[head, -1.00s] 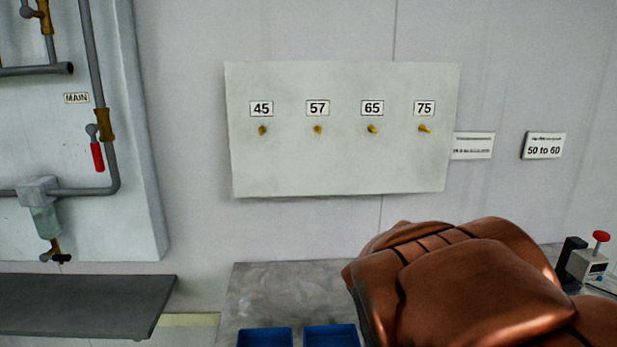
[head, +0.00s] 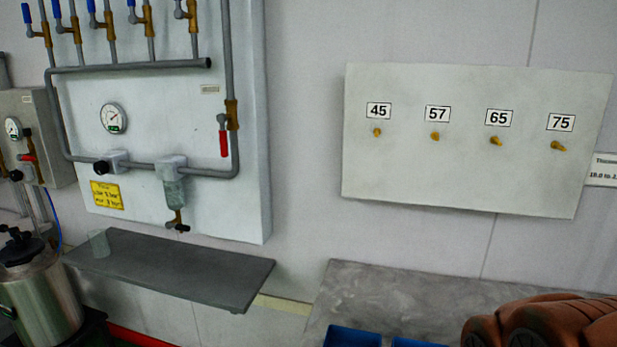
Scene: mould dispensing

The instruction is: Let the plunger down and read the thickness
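The plunger and the gauge it belongs to are not in view now. My gripper is not in view. Only a brown part of my arm shows at the lower right, and it covers part of the bench.
A grey bench (head: 400,295) holds blue bins (head: 352,337). Above it hangs a board (head: 470,185) with pegs labelled 45, 57, 65, 75. Left are a pipe panel (head: 140,130), a dark shelf (head: 180,268) with a clear cup (head: 98,242), and a steel pot (head: 42,300).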

